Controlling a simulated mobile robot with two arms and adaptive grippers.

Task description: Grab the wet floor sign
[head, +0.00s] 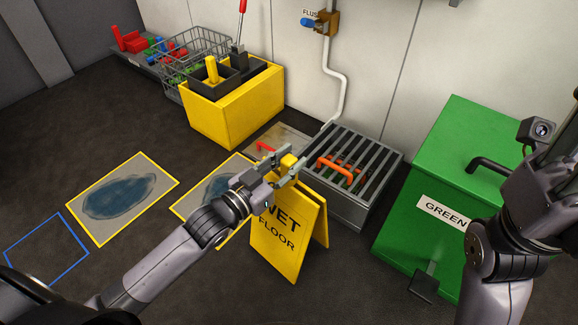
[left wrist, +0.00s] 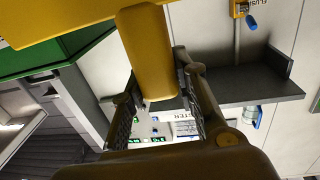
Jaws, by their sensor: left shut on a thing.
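The wet floor sign (head: 290,230) is a yellow A-frame standing on the dark floor in the middle of the head view, with "WET FLOOR" on its front panel. My left gripper (head: 287,163) is at its top, shut on the yellow top grip. In the left wrist view, that yellow grip of the sign (left wrist: 150,55) lies between the two fingers of my left gripper (left wrist: 160,105). My right arm shows at the right edge of the head view; its fingers are not clearly visible.
A grated metal box (head: 350,205) stands just behind the sign. A green bin (head: 445,180) is to the right. A yellow cart (head: 235,105) stands behind left. Wet patches in yellow outlines (head: 122,197) and a blue floor outline (head: 45,250) lie left.

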